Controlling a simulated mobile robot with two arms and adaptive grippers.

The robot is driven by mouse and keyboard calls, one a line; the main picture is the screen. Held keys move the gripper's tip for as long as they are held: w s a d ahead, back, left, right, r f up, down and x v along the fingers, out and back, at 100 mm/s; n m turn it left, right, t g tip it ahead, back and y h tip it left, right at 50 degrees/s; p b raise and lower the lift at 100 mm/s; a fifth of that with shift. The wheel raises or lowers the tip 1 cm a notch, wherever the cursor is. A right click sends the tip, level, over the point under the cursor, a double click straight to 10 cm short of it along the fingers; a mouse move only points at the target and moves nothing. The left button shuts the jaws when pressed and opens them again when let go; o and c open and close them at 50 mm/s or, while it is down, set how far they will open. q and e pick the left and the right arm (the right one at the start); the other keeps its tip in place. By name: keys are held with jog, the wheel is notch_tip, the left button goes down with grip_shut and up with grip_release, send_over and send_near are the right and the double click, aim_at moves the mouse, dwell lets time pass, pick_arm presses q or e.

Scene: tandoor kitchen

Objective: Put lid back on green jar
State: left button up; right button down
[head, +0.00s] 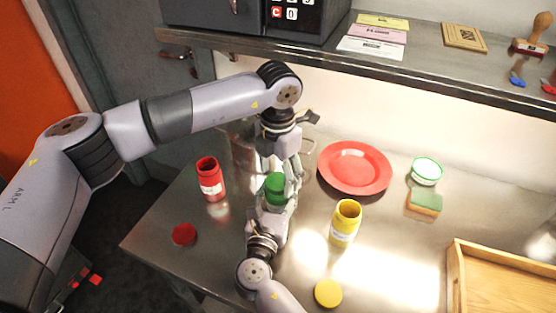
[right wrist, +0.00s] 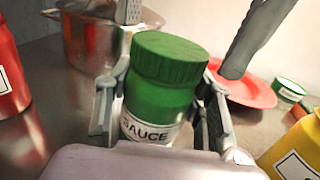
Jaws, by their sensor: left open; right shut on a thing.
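The green jar (right wrist: 150,110), with a white label reading "SAUCE", stands upright in my right gripper (right wrist: 160,115), whose fingers are shut around its sides. The ridged green lid (right wrist: 170,55) sits level on top of the jar; I cannot tell how tightly it is on. In the head view the lid (head: 276,184) also shows, with the jar mostly hidden by my grippers. My left gripper (head: 287,170) comes down from above, open, its fingers close to the lid. In the right wrist view the left fingers show apart, behind and above the lid.
An open red jar (head: 211,180) and red lid (head: 184,235) are at left. An open yellow jar (head: 345,222) and yellow lid (head: 328,293) are at right. A red plate (head: 355,168), green-rimmed bowl (head: 427,171), sponge (head: 424,203), wooden tray (head: 455,285) and metal pot (right wrist: 85,40) surround the work area.

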pick_arm(q)
jog(key=shift+f, duration=0.6)
jog(key=shift+c, duration=0.5)
jog(key=c, duration=1.1)
jog(key=o, duration=1.3)
jog(key=shift+o, duration=0.2)
notch_tip(320, 180, up, 8)
jog(key=shift+f, duration=0.2)
pick_arm(e)
jog(key=c, duration=0.7)
grip_release()
